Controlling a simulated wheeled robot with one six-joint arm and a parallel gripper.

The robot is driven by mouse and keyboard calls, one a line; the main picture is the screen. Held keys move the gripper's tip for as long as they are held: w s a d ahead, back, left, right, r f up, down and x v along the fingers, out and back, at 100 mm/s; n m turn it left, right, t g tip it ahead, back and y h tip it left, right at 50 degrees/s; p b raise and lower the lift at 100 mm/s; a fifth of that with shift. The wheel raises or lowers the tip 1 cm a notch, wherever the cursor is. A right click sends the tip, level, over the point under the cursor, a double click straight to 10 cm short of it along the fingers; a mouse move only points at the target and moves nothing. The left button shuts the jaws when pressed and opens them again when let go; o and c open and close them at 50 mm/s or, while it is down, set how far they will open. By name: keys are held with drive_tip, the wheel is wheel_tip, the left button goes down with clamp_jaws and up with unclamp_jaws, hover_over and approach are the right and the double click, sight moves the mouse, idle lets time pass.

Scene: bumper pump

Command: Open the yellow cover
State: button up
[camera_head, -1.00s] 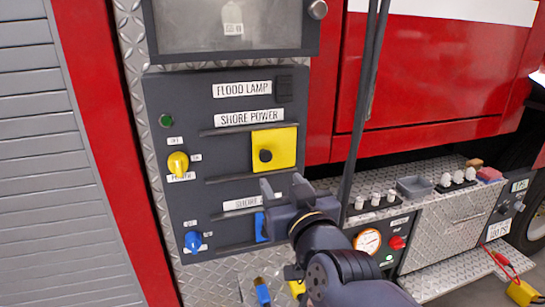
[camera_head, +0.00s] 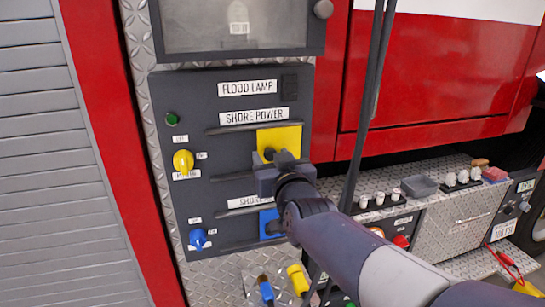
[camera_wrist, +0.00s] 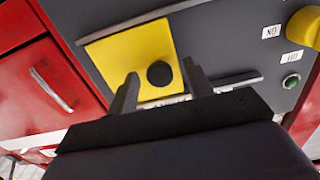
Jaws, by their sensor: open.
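The yellow cover (camera_head: 283,137) is a flat square with a dark round knob, set on the dark panel beside the SHORE POWER label (camera_head: 254,116). It is closed flat against the panel. In the wrist view the yellow cover (camera_wrist: 128,56) and its black knob (camera_wrist: 159,74) lie just beyond my fingers. My gripper (camera_head: 274,159) is in front of the cover's lower part and hides some of it. In the wrist view my gripper (camera_wrist: 158,82) is open, with one finger on each side of the knob. I cannot tell whether the fingers touch the knob or cover.
A yellow rotary knob (camera_head: 183,160) and a blue one (camera_head: 197,238) stick out at the panel's left. A blue cover (camera_head: 268,222) is below my gripper. Dark hoses (camera_head: 368,100) hang to the right. A diamond-plate ledge (camera_head: 440,197) holds small fittings.

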drive_tip(key=shift+w, duration=0.1)
drive_tip(key=shift+c, duration=0.3)
clamp_jaws()
